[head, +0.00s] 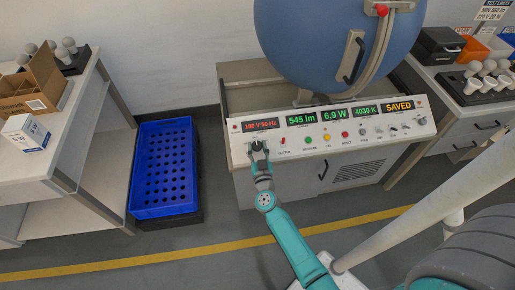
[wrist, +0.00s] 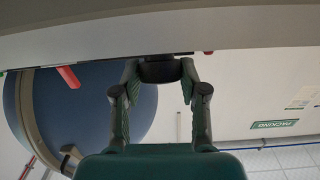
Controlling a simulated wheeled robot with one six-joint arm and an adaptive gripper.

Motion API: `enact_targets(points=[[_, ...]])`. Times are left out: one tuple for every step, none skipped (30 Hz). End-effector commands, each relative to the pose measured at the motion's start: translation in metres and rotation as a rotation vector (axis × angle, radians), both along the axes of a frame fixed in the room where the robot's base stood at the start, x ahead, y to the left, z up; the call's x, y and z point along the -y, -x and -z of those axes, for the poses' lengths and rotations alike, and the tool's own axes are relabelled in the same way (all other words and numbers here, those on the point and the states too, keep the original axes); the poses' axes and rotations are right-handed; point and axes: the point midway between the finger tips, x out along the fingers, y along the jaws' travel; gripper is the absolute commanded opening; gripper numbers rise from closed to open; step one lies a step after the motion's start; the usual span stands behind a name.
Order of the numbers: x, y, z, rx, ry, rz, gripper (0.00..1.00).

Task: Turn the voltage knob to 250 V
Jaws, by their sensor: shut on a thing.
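The voltage knob (head: 257,145) is a dark knob at the left end of the white control panel (head: 240,156), below the red voltage display (head: 261,124). That display seems to read 100 V 50 Hz; its digits are small. My gripper (head: 259,152) is at the panel, shut on the knob, and partly hides it in the head view. In the wrist view the dark knob (wrist: 160,70) sits between the two fingertips of my gripper (wrist: 161,78), against the panel face. The knob's pointer and scale cannot be made out.
Right of the knob are a red output switch (head: 283,140), several coloured buttons and small controls. Green displays show 545 lm, 6.9 W and 4030 K; another reads SAVED (head: 398,106). A large blue sphere (head: 330,40) stands behind. A blue crate (head: 163,205) is on the floor to the left.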

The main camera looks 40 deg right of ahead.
Motion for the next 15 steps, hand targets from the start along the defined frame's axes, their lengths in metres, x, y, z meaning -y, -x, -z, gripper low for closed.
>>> enact_targets(points=[[0.0000, -0.0001, -0.0002, 0.001, -0.001, 0.001, 0.08], [-0.0001, -0.0002, -0.0002, 0.001, -0.002, 0.003, 0.08], [-0.0002, -0.0002, -0.0002, 0.003, -0.003, 0.006, 0.08], [-0.0002, -0.0002, -0.0002, 0.004, -0.005, 0.010, 0.08], [-0.0003, -0.0004, -0.0003, 0.005, -0.006, 0.014, 0.08], [-0.0007, -0.0007, -0.0004, 0.007, -0.008, 0.021, 0.08], [-0.0010, -0.0008, -0.0004, 0.010, -0.013, 0.029, 0.08], [-0.0014, -0.0011, -0.0005, 0.012, -0.017, 0.037, 0.08], [-0.0017, -0.0015, -0.0005, 0.016, -0.023, 0.051, 0.08], [-0.0019, -0.0017, -0.0005, 0.019, -0.028, 0.062, 0.08], [-0.0020, -0.0019, -0.0007, 0.024, -0.034, 0.077, 0.08], [-0.0028, -0.0025, -0.0007, 0.030, -0.043, 0.096, 0.08], [-0.0029, -0.0027, -0.0006, 0.034, -0.051, 0.113, 0.08], [-0.0033, -0.0029, -0.0007, 0.039, -0.057, 0.131, 0.08], [-0.0039, -0.0033, -0.0006, 0.046, -0.069, 0.158, 0.08]])
